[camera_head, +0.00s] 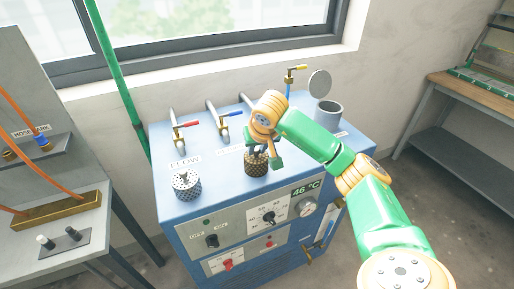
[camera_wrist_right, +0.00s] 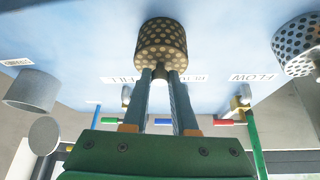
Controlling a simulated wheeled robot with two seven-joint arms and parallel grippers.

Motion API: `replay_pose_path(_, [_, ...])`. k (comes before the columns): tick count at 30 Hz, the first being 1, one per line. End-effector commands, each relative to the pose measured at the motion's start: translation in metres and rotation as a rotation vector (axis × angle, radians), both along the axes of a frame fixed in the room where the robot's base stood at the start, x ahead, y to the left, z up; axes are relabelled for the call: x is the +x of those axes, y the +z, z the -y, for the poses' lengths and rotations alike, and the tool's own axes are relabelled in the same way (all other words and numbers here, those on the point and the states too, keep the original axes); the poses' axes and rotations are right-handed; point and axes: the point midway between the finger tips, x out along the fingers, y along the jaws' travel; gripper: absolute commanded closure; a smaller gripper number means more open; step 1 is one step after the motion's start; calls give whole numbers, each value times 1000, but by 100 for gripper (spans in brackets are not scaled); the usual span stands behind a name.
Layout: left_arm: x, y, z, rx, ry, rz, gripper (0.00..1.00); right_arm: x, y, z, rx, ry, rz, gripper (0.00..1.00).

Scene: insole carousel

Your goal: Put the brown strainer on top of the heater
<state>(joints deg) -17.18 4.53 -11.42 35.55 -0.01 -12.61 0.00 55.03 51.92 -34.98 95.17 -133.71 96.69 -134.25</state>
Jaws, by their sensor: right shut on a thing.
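The brown strainer (camera_head: 257,166) is a perforated cylinder at the front middle of the heater's blue top (camera_head: 215,185). My right gripper (camera_head: 258,148) comes down from above and is shut on the small knob on top of the strainer. The right wrist view shows the strainer (camera_wrist_right: 160,42) upright against its fingers, with the knob between the fingertips (camera_wrist_right: 162,72). Whether the strainer's base touches the heater top or hangs just over it cannot be told. My left gripper is not in view.
A grey perforated strainer (camera_head: 187,185) stands left on the heater top, by the FLOW label. Red (camera_head: 187,124) and blue (camera_head: 228,113) valve taps line the back. A grey pot (camera_head: 327,115) with a raised lid (camera_head: 320,83) is at the back right.

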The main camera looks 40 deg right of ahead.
Motion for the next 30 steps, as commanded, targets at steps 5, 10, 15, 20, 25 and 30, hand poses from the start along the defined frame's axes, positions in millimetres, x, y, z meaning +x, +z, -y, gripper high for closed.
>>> replay_pose_path(5, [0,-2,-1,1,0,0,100,0,-2,0,-1,0,0,50])
replay_pose_path(10, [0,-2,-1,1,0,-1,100,0,-2,0,0,0,0,44])
replay_pose_path(15, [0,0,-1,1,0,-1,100,0,1,0,1,0,0,44])
replay_pose_path(20, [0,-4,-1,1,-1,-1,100,-8,20,-4,0,1,8,44])
replay_pose_path(25, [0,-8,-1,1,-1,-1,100,-30,62,-14,-1,1,8,44])
replay_pose_path(30, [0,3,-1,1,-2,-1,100,-47,100,-21,-4,0,6,44])
